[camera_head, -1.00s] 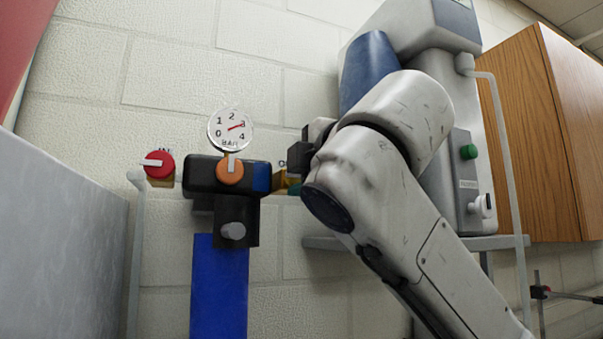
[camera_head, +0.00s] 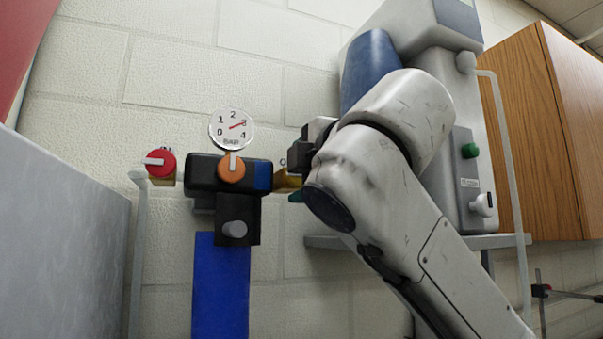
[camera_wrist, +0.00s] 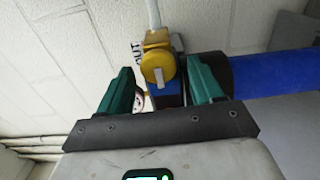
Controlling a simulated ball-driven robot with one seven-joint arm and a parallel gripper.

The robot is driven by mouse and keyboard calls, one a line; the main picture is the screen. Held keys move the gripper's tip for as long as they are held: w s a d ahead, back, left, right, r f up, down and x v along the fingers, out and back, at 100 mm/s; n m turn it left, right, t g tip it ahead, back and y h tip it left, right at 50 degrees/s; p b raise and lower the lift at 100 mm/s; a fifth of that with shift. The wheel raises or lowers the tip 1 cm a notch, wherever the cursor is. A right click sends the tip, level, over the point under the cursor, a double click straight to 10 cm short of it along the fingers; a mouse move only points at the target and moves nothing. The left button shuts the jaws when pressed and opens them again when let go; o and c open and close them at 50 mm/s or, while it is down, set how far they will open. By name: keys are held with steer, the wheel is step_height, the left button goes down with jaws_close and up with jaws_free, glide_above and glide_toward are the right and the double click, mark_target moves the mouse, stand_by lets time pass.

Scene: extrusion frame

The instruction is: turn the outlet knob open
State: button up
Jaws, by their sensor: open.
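The outlet knob (camera_wrist: 158,68) is a yellow-orange round knob with a bar across it, on a yellow valve body (camera_wrist: 157,41) beside an "OUT" label. In the wrist view it appears between the green fingertips of my open gripper (camera_wrist: 160,69), with gaps on both sides. Whether the fingertips reach the knob in depth I cannot tell. In the head view only part of the brass outlet valve (camera_head: 287,180) shows, right of the regulator block (camera_head: 203,175). My gripper (camera_head: 297,196) and arm hide the rest, with one green fingertip visible just below the valve.
A blue column (camera_head: 220,285) stands below. A grey machine (camera_head: 455,130) on a shelf is close to the right.

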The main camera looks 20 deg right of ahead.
steer(key=shift+s, duration=0.1)
steer(key=s+b, duration=0.3)
steer(key=s, duration=0.7)
steer(key=shift+s, duration=0.35)
